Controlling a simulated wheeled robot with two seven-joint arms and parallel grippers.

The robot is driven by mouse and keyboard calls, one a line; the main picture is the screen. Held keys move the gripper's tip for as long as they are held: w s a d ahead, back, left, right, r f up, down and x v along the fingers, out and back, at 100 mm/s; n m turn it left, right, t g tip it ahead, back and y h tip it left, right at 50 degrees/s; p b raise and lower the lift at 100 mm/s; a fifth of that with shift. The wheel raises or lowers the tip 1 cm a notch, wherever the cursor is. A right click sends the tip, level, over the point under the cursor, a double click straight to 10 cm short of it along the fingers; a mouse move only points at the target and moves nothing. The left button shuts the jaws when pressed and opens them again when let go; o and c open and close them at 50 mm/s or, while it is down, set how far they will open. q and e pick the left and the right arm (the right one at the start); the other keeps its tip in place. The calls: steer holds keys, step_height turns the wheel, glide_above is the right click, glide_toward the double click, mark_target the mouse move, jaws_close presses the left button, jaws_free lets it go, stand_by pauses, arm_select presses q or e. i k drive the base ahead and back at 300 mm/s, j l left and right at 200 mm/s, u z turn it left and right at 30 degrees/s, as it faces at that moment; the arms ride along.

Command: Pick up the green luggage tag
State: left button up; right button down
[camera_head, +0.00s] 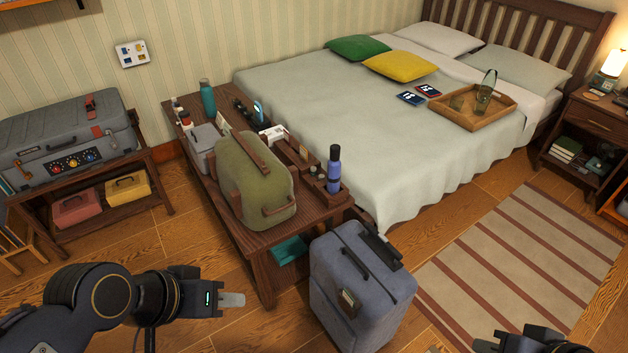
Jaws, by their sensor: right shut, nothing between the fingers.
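A small dark green tag (348,299) with a brownish edge hangs on the front face of the blue-grey upright suitcase (388,308); it looks like the luggage tag. The suitcase stands on the floor at the near end of the bench. My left gripper (232,299) is left of the suitcase, apart from it, pointing right; its fingers overlap in this view, so its opening is unclear. My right gripper (484,345) is at the bottom edge, right of the suitcase, partly cut off, shut and empty.
The wooden bench (262,262) holds an olive bag (252,180), bottles and small items. A bed (300,110) with a wooden tray (445,112) lies behind it. A striped rug (530,250) is at right. A grey case (65,135) sits on a left stand.

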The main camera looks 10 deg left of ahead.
mark_target(347, 296)
steer(key=i+l+u, duration=0.15)
steer(key=l+u, duration=0.2)
steer(key=u, duration=0.15)
steer(key=l+u, duration=0.75)
steer(key=u, duration=0.2)
steer(key=i, duration=0.05)
